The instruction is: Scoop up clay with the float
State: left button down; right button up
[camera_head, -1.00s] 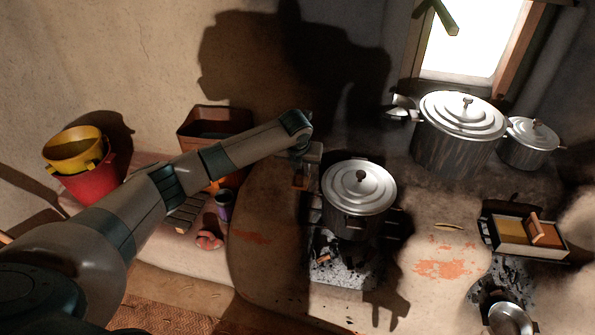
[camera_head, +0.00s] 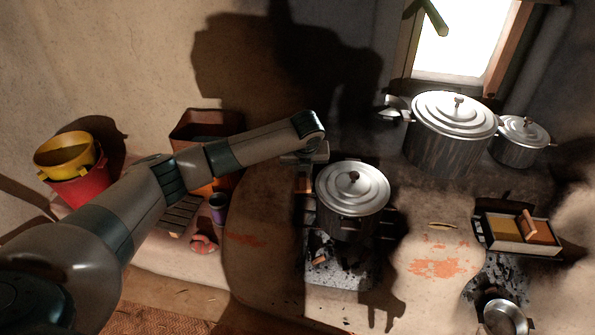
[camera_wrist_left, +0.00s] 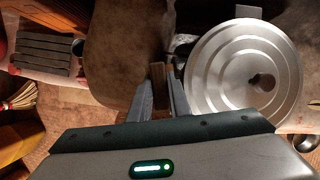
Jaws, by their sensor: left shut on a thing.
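My left gripper (camera_head: 307,160) is beside the left of the middle lidded pot, over the mud hearth. It is shut on a small brown wooden piece, probably the float (camera_wrist_left: 158,75), which shows between the fingers in the left wrist view. A brown end (camera_head: 303,183) also shows below the gripper in the head view; the rest is hidden. I cannot tell for sure which surface is the clay: a reddish-brown tub (camera_head: 186,127) with dark contents stands behind my left arm, and orange patches (camera_head: 440,267) mark the hearth top. My right gripper is not in view.
The lidded pot (camera_head: 352,190) stands close right of my gripper. A large pot (camera_head: 450,145) and a smaller one (camera_head: 522,150) stand at the back right. A divided box (camera_head: 507,247) and small pan (camera_head: 505,318) lie right. Stacked buckets (camera_head: 75,187) stand left.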

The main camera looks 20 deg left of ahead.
pick_arm(q)
jog(key=s+d+r+n+g+y, duration=0.1)
jog(key=s+d+r+n+g, duration=0.25)
jog(key=s+n, duration=0.3)
jog(key=s+d+r+n+g+y, duration=0.1)
jog(key=s+d+r+n+g, duration=0.1)
jog(key=s+d+r+n, duration=0.45)
jog(key=s+a+r+n+g+h, duration=0.1)
jog(key=s+r+n+g+h, duration=0.2)
jog(key=s+n, duration=1.1)
jog(key=n+h, duration=0.1)
jog(key=n, duration=0.2)
jog(key=shift+s, duration=0.4)
jog(key=shift+a, duration=0.1)
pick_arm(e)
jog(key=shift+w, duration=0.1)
